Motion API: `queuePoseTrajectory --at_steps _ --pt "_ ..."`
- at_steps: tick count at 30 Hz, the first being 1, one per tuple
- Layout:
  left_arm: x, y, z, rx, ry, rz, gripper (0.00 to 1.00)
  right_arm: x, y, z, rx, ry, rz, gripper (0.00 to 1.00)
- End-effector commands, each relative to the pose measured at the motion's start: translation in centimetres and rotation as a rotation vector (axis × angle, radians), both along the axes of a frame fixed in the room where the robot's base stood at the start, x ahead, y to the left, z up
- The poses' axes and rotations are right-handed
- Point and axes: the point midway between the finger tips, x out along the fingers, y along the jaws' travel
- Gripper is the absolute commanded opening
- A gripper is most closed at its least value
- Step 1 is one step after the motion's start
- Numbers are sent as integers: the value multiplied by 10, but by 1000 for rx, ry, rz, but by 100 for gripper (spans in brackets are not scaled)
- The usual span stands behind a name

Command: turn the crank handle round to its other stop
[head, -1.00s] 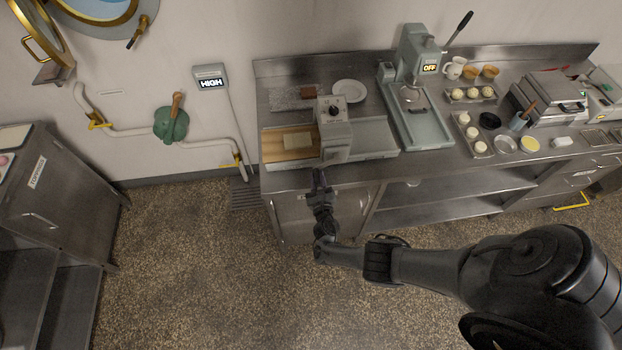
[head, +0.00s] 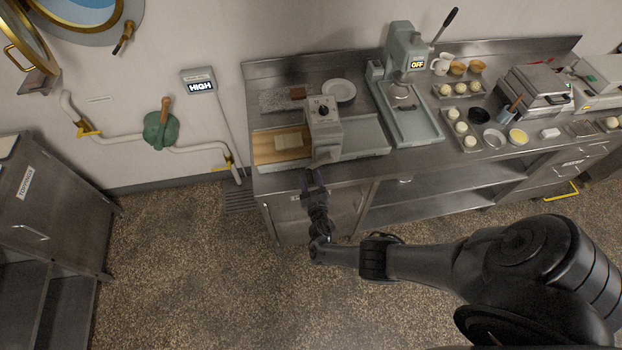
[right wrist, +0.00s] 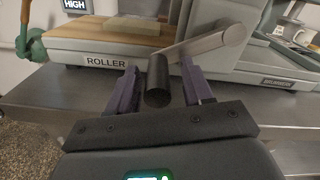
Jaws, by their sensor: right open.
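The crank handle is on the front of the dough roller (head: 325,122). In the right wrist view its metal arm (right wrist: 203,45) slants from a hub at the upper right down to a black grip (right wrist: 157,82) at the lower left. My right gripper (right wrist: 158,90) is open, with one purple finger on each side of the black grip and visible gaps to it. In the head view the right gripper (head: 313,180) is just in front of the roller at the counter's front edge. The crank is small and partly hidden there. My left gripper is not in view.
The steel counter (head: 350,175) carries a press (head: 405,85) with a lever, a white plate (head: 339,90), trays of dough balls (head: 460,128) and a waffle-iron-like appliance (head: 538,90). A HIGH sign (head: 200,86) and green valve (head: 160,130) are on the wall. The floor in front is clear.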

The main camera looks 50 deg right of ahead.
Motion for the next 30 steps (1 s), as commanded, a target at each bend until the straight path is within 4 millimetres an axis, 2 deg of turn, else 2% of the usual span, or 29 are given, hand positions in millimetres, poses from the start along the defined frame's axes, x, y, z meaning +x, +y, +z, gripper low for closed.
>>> queuePoseTrajectory --at_steps 5,18,24,30 --pt "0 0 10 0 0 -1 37 -15 13 2 2 2 1 51" --pt "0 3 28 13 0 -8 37 -68 58 1 1 1 2 51" --pt "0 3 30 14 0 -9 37 -79 67 0 1 1 1 51" --pt "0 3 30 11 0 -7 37 -81 69 0 0 0 0 51"
